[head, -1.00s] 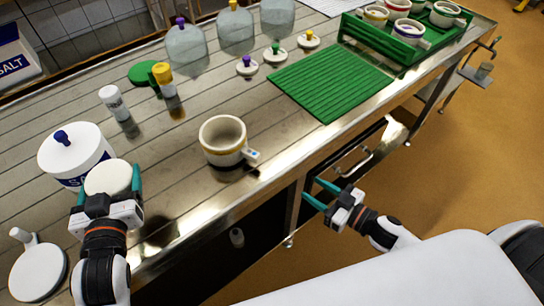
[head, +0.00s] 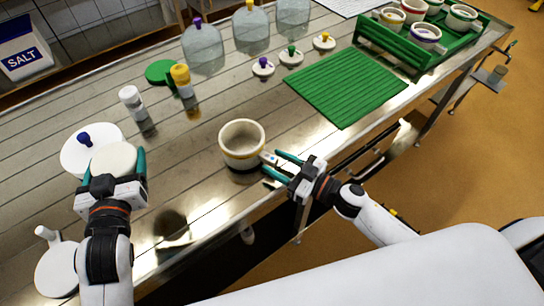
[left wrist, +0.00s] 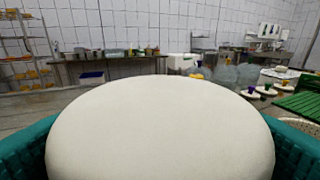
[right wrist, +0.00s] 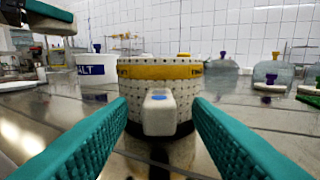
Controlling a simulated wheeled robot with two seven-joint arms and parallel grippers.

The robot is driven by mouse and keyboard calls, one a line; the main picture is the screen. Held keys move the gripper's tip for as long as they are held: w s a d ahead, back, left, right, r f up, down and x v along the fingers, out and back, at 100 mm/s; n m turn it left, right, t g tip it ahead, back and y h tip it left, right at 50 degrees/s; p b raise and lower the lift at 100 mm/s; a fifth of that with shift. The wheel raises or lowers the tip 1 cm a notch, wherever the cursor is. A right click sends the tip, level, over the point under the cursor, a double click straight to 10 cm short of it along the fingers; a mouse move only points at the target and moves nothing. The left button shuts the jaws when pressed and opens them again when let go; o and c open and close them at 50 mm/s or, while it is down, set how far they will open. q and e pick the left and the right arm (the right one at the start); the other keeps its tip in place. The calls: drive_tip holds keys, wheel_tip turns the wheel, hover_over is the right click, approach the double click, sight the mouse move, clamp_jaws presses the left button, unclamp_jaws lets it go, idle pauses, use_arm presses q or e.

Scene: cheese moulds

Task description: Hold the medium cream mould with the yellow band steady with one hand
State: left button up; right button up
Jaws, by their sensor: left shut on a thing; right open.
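The cream mould with the yellow band (head: 242,148) stands upright on the steel table. Its handle tab (head: 268,158) points toward my right gripper (head: 284,166). In the right wrist view the mould (right wrist: 160,72) is straight ahead, and its white tab with a blue mark (right wrist: 159,112) lies between the open fingers, with space on both sides. The cheese (left wrist: 160,130) fills the lower left wrist view.
A green ridged mat (head: 345,85) and a green rack of moulds (head: 400,45) are at the right. Shakers (head: 131,100), small lids (head: 263,67) and glass domes (head: 203,47) stand behind. The table's front edge is close to the mould.

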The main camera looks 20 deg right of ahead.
use_arm(q)
drive_tip(key=shift+r, duration=0.2)
use_arm(e)
drive_tip(key=shift+x, duration=1.15)
clamp_jaws()
use_arm(q)
drive_tip(key=shift+d, duration=0.1)
drive_tip(key=w+d+f+m+h, duration=0.1)
drive_tip(key=w+d+m+h, duration=0.1)
drive_tip(key=d, duration=1)
drive_tip(key=w+d+f+m+g+h, duration=0.1)
drive_tip(key=w+d+h, duration=0.3)
drive_tip(key=d, duration=0.9)
drive_tip(key=shift+w+d+f+m, duration=0.3)
drive_tip(key=shift+w+f+m, duration=0.1)
drive_tip(key=shift+w+m, duration=0.4)
